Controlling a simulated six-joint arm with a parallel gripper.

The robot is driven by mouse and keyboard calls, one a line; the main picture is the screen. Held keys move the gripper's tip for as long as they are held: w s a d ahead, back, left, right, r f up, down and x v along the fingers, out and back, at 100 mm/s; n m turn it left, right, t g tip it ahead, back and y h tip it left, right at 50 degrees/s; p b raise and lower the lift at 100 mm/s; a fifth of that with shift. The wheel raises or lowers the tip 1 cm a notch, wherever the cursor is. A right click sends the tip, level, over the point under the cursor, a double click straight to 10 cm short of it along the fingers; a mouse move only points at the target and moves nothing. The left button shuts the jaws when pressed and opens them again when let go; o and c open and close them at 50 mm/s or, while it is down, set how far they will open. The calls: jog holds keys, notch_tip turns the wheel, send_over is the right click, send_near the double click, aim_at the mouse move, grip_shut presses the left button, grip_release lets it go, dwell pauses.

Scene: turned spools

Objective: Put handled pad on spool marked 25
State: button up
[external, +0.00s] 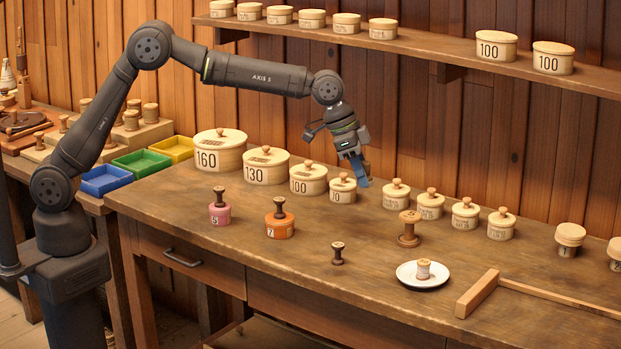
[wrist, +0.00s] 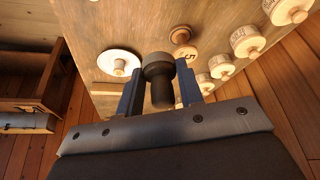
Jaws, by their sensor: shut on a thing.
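My gripper (external: 360,175) is high over the back middle of the table, its blue fingers pointing down. In the wrist view, my gripper (wrist: 160,98) is shut on a dark piece with a round head and a narrower stem, which I take for the handled pad (wrist: 158,68). The external view hardly shows this piece. A wooden spool (external: 409,229) stands on the table right of and nearer than my gripper. It also shows in the wrist view (wrist: 181,35), with a partly hidden mark ending in 5. A small dark spool (external: 337,253) stands farther left.
Lidded round boxes (external: 268,168) line the back of the table.

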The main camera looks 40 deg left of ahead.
jog(key=s+d+r, duration=0.2)
jog(key=d, duration=0.7)
send_over(413, 215)
jog(key=a, duration=0.1)
jog(key=f, duration=0.4)
jog(key=s+f, duration=0.1)
jog(key=f, duration=0.1)
jog(key=shift+f, duration=0.2)
jog(key=shift+w+f, duration=0.1)
jog(key=shift+f, duration=1.9)
jog(key=shift+f, duration=0.2)
jog(key=o, duration=1)
jog(key=shift+c, duration=0.2)
jog(key=shift+r, duration=0.1)
